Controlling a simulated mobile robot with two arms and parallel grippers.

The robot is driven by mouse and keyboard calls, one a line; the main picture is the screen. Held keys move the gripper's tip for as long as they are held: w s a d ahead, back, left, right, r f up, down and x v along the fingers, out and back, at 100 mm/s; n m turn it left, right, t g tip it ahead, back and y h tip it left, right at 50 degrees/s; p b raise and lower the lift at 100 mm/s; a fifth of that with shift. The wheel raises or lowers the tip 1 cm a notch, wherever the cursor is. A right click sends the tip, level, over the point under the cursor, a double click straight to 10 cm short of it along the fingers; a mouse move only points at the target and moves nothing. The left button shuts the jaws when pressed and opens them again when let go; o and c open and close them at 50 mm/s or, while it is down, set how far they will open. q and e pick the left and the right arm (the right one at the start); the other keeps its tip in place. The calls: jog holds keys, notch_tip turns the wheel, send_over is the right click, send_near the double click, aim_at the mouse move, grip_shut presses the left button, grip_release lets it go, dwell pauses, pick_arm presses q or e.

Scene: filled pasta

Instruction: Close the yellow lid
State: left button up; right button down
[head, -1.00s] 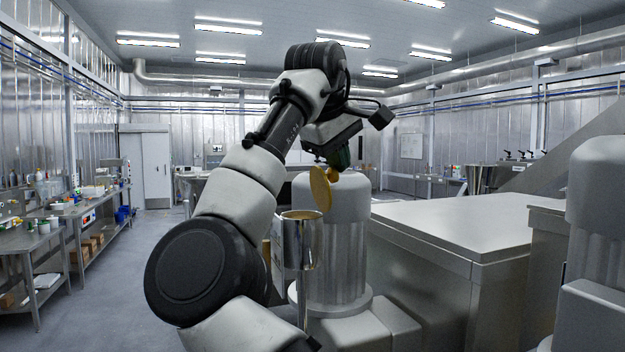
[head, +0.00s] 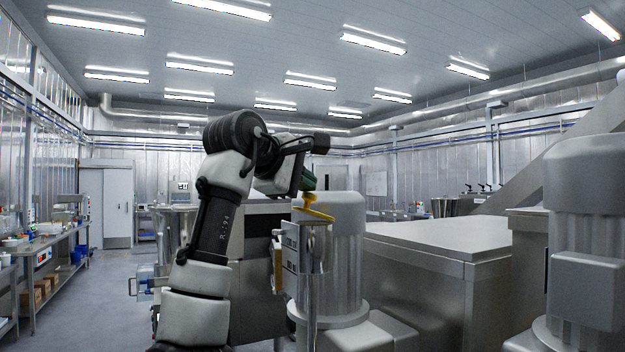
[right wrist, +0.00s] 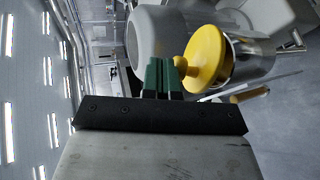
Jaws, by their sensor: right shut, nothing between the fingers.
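The yellow lid (head: 318,214) sits at the top of a shiny metal cylinder (head: 315,245). In the head view it is seen nearly edge-on, slightly tilted and close to the cylinder's rim. I cannot tell whether it is fully seated. In the right wrist view the lid (right wrist: 209,56) is a round disc with a knob in front of the cylinder's mouth (right wrist: 248,56). My right gripper (head: 308,184) has green fingers, shut and empty. Its fingertips (right wrist: 172,68) are beside the knob, touching or almost touching it. My left gripper is not in view.
A large grey ribbed housing (head: 342,250) stands right behind the cylinder. A wide steel-topped machine (head: 430,240) is to its right, and another grey housing (head: 590,230) is at the far right. The floor (head: 100,300) at left is open, beside a workbench (head: 45,242).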

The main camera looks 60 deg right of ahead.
jog(key=shift+w+a+f, duration=0.3)
jog(key=shift+a+f, duration=0.4)
jog(key=shift+a, duration=0.05)
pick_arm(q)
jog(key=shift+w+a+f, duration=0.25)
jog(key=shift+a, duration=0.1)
pick_arm(e)
jog(key=shift+w+a+f, duration=0.1)
jog(key=shift+f, duration=0.15)
